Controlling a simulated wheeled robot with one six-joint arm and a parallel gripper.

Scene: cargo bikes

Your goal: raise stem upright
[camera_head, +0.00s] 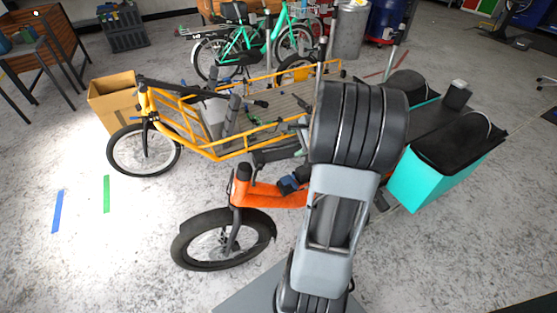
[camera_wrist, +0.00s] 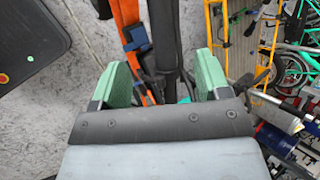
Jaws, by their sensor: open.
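The orange cargo bike (camera_head: 262,195) stands in the middle of the head view, its fat black front wheel (camera_head: 222,240) toward the lower left. My arm hides much of its middle and the stem there. In the wrist view a dark tube, which looks like the stem (camera_wrist: 163,35), runs down from the top edge between the green fingers of my gripper (camera_wrist: 162,68). The fingers are spread, with a gap on each side of the tube. Part of the orange frame (camera_wrist: 125,12) and a blue part (camera_wrist: 135,38) show to its left.
A yellow cargo bike (camera_head: 215,146) stands close behind the orange one. A teal box (camera_head: 425,180) with a black top is at the right. A cardboard box (camera_head: 112,100) and teal bikes (camera_head: 245,40) stand farther back.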

